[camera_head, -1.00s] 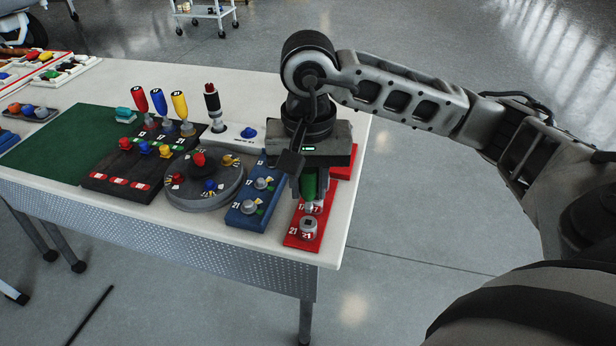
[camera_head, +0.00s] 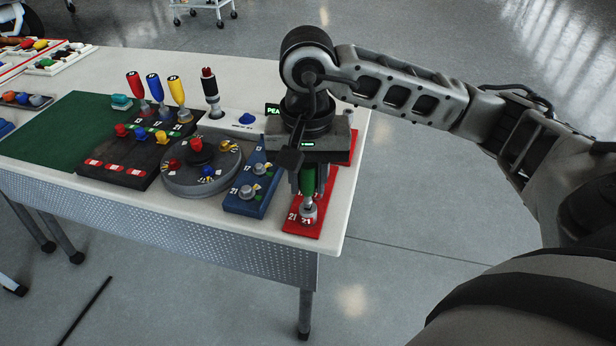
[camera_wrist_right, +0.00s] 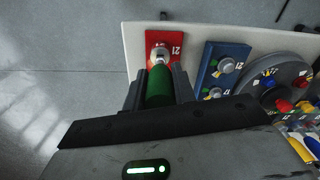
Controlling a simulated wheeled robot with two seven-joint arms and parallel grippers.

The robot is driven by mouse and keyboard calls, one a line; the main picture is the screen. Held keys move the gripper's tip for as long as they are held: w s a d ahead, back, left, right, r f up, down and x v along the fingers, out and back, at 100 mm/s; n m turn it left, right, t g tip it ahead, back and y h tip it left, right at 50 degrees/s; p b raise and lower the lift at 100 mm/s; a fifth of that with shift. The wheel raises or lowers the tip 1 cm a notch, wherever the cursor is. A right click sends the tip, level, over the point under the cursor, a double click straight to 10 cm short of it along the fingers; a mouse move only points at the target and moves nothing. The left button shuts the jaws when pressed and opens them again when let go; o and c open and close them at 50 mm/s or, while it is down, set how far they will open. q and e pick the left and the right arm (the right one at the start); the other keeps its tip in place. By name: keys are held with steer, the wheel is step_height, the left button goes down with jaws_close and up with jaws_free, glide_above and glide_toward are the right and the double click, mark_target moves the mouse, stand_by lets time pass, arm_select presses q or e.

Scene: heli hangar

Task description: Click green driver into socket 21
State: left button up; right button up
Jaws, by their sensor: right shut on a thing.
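My right gripper (camera_head: 307,186) is shut on the green driver (camera_head: 307,177), which points down over the front end of the red socket board (camera_head: 323,204). The driver's tip meets or hovers just over socket 21 (camera_head: 308,212); I cannot tell whether it is seated. In the right wrist view the green driver (camera_wrist_right: 159,87) lies between the two fingers (camera_wrist_right: 160,85), in line with the socket 21 (camera_wrist_right: 160,54) on the red board (camera_wrist_right: 178,40). The rest of the red board is partly hidden by my gripper. My left gripper is not in view.
A blue board with knobs (camera_head: 242,206) stands close left of the red board. The table's right edge is near.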

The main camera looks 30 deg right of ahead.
steer(key=shift+f+b, duration=0.75)
steer(key=shift+b, duration=0.1)
stand_by(0.6)
steer(key=shift+b, duration=0.35)
stand_by(1.3)
steer(key=shift+r, duration=0.1)
stand_by(0.3)
steer(key=shift+r+p, duration=0.7)
steer(key=shift+r, duration=0.35)
steer(key=shift+r, duration=0.2)
steer(key=shift+r+p, duration=1.05)
steer(key=shift+r, duration=0.85)
